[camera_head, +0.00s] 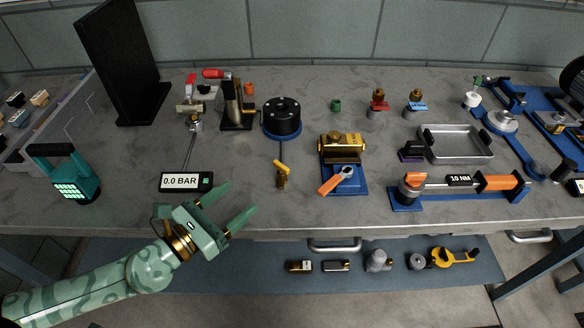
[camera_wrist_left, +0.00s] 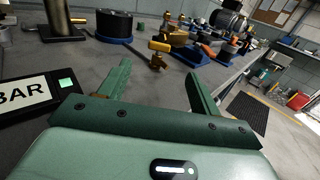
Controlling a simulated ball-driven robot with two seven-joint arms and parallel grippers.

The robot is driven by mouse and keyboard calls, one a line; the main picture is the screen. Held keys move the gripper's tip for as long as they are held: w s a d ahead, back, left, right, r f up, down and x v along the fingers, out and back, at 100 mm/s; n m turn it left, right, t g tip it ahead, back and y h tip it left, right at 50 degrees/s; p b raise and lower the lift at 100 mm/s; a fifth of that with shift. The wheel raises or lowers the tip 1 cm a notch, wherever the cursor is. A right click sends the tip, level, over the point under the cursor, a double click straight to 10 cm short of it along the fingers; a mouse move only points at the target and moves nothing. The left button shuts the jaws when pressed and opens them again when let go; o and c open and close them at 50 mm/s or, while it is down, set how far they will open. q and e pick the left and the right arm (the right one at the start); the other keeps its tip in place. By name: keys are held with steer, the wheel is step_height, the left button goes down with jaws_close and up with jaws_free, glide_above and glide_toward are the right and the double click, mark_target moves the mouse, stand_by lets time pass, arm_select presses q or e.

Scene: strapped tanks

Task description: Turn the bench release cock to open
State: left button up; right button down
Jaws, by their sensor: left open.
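The bench release cock is most likely the small brass valve with a yellow lever (camera_head: 282,173), standing on the bench at the end of a thin line from a black round fixture with a blue base (camera_head: 282,118). In the left wrist view the yellow-topped cock (camera_wrist_left: 158,55) stands beyond and between my fingers. My left gripper (camera_head: 235,203) is open and empty at the bench's front edge, to the left of and nearer than the cock, not touching it. It also shows in the left wrist view (camera_wrist_left: 158,85). My right gripper is not in view.
A pressure display reading 0.0 BAR (camera_head: 187,182) lies just left of my gripper. A blue vise-like fixture with an orange-handled part (camera_head: 343,178) stands right of the cock. A teal lantern-like device (camera_head: 75,182) stands far left. Bare bench surrounds the cock.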

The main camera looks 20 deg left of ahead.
arm_select(q)
steer(key=p, duration=0.2)
glide_toward(279, 167)
steer(key=x, duration=0.4)
steer(key=shift+r, duration=0.35)
steer(key=x, duration=0.8)
steer(key=shift+w+d+f, duration=0.15)
steer(key=shift+f, duration=0.15)
steer(key=c, duration=1)
